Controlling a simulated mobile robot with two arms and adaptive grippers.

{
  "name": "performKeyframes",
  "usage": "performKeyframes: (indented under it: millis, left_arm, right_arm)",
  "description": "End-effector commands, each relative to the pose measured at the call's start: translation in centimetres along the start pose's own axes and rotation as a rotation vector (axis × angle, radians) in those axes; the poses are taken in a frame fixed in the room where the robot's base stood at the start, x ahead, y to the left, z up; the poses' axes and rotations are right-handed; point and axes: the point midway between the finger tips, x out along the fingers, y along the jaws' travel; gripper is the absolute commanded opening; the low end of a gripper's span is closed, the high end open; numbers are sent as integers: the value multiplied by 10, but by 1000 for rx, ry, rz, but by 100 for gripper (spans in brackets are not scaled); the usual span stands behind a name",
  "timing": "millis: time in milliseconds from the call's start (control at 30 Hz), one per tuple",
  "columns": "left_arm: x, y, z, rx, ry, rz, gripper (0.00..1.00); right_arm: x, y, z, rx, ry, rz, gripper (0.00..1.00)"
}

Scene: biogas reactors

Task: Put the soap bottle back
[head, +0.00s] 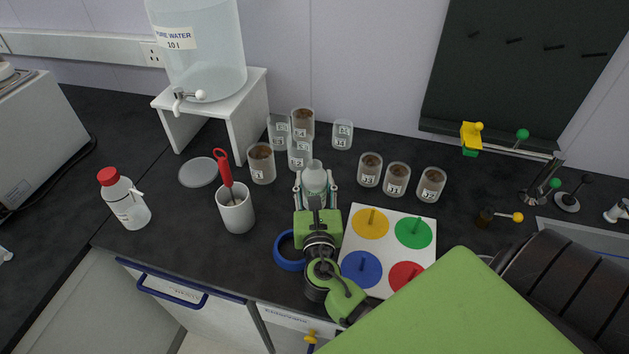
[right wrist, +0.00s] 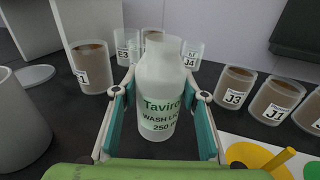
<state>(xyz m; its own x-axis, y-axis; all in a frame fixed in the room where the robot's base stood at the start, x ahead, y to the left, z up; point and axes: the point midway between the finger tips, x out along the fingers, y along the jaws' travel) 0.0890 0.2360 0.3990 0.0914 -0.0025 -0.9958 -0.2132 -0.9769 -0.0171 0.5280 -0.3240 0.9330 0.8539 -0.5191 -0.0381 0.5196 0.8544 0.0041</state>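The soap bottle (right wrist: 158,95), a pale translucent bottle labelled "Taviro wash liq", is upright between the fingers of my right gripper (head: 316,190). In the head view, the bottle's top (head: 314,173) shows beyond the green gripper body. I cannot tell whether its base rests on the bench (head: 185,235).
Labelled beakers (head: 261,163) stand behind and left of the bottle, others (head: 397,179) to the right. A white cup (head: 236,211), red-capped bottle (head: 125,200) and blue ring (head: 290,263) are left. A board with coloured discs (head: 388,214) is right. A water tank (head: 202,60) stands behind.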

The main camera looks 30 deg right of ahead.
Motion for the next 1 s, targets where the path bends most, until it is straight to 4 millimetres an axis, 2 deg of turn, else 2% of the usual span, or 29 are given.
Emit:
performKeyframes:
  millis: [467,567,800,1000]
  left_arm:
    - [-3,2,0,1,-1,3,35]
    - [2,2,1,1,-1,3,35]
    - [14,3,2,0,-1,3,35]
    - [22,3,2,0,-1,3,35]
  right_arm:
    - [-2,0,4,0,2,0,56]
    - [-15,0,0,1,4,2,56]
    - [-67,0,-1,2,5,0,56]
    - [-103,0,0,0,4,0,56]
